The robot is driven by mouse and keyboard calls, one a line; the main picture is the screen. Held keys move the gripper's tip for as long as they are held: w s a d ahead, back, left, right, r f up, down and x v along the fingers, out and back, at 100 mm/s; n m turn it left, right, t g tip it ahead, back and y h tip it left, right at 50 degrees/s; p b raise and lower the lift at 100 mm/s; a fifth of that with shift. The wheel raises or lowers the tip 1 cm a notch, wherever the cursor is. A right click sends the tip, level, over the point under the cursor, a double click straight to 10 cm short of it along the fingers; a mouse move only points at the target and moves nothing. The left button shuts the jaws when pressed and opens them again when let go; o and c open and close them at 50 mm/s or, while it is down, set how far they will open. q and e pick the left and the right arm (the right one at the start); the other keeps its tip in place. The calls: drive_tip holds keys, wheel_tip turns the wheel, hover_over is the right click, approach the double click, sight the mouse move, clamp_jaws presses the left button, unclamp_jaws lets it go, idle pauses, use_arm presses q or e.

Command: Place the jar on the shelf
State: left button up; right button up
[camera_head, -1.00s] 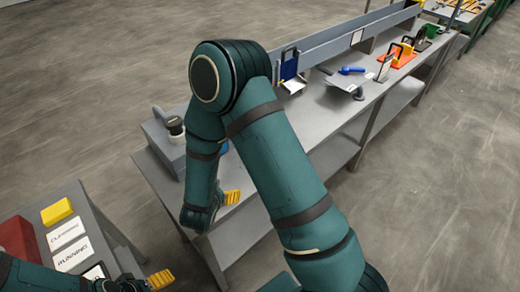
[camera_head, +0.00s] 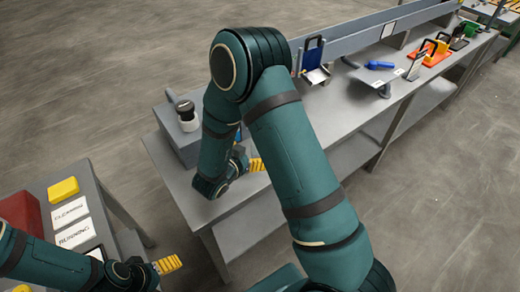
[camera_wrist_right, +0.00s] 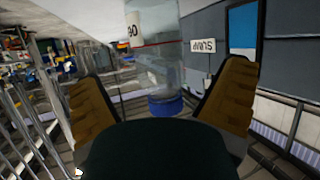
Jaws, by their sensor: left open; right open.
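A clear jar with a blue end cap (camera_wrist_right: 165,103) shows between the two brown fingers of my right gripper (camera_wrist_right: 160,82) in the right wrist view. The fingers are open, with gaps to the jar on both sides. The jar's depth relative to the fingertips is hard to judge. In the head view my right gripper (camera_head: 256,165) hangs at the near end of the grey bench (camera_head: 245,207); I cannot make out the jar there, behind my arm. A lower shelf (camera_head: 350,160) runs under the bench. My left gripper (camera_head: 168,264) is open and empty beside the side table.
A grey box (camera_head: 172,135) with a dark-capped white fitting (camera_head: 187,115) stands at the bench's left end. A blue-handled tool (camera_head: 380,65) lies farther along. The side table holds a yellow block (camera_head: 63,190), a red box (camera_head: 20,212) and labelled cards (camera_head: 70,213).

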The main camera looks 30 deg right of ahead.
drive_tip(key=shift+b+x, duration=0.7)
drive_tip(key=shift+x, duration=2)
drive_tip(key=shift+s+d+r, duration=0.1)
drive_tip(key=shift+c, duration=0.3)
drive_tip(key=c, duration=1.2)
